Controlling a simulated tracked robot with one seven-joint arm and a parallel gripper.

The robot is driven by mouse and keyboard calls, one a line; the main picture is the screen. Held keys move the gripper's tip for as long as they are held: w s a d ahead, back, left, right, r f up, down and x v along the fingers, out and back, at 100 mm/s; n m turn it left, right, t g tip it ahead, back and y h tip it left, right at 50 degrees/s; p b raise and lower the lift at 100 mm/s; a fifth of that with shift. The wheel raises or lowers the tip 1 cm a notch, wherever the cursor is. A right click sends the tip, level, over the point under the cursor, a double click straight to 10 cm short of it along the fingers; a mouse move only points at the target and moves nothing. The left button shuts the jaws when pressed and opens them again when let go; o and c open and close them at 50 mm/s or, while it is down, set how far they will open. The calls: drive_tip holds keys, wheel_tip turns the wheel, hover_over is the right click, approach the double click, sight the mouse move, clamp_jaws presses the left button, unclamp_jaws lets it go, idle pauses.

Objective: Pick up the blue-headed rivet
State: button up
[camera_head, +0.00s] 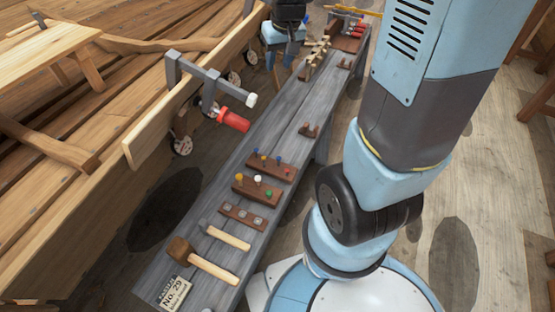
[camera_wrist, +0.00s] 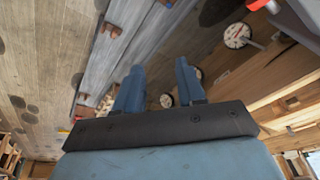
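The blue-headed rivet (camera_head: 278,160) appears as a small blue dot standing in the upper of two brown rivet blocks (camera_head: 264,171) on the grey bench, in the head view. Other small heads, yellow, white and green among them, stand in these blocks. My gripper (camera_head: 280,62) is at the far end of the bench, well away from the blocks and partly cut off by the top edge. In the wrist view my gripper (camera_wrist: 160,66) has its two blue fingers spread apart with nothing between them.
Hammers (camera_head: 212,259) and a label card (camera_head: 174,292) lie at the bench's near end. A red-handled clamp (camera_head: 233,121) juts from the wooden hull (camera_head: 60,130) toward the bench. Wooden pegs (camera_head: 317,55) and red items stand at the far end.

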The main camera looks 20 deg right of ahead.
drive_tip(key=w+f+g, duration=0.1)
drive_tip(key=w+f, duration=0.2)
drive_tip(key=f, duration=0.5)
drive_tip(key=w+f+g, duration=0.1)
drive_tip(key=w+f, duration=0.1)
drive_tip(key=f, duration=0.7)
drive_tip(key=g, duration=0.1)
hover_over(278, 158)
wheel_tip(278, 158, down, 16)
drive_tip(key=f, duration=0.9)
drive_tip(key=shift+d+f, duration=0.1)
drive_tip(key=shift+d, duration=0.25)
drive_tip(key=shift+w+a+f, duration=0.1)
drive_tip(key=shift+a+f, duration=0.05)
drive_tip(key=shift+f, duration=2.65)
drive_tip(key=shift+c, duration=0.2)
clamp_jaws()
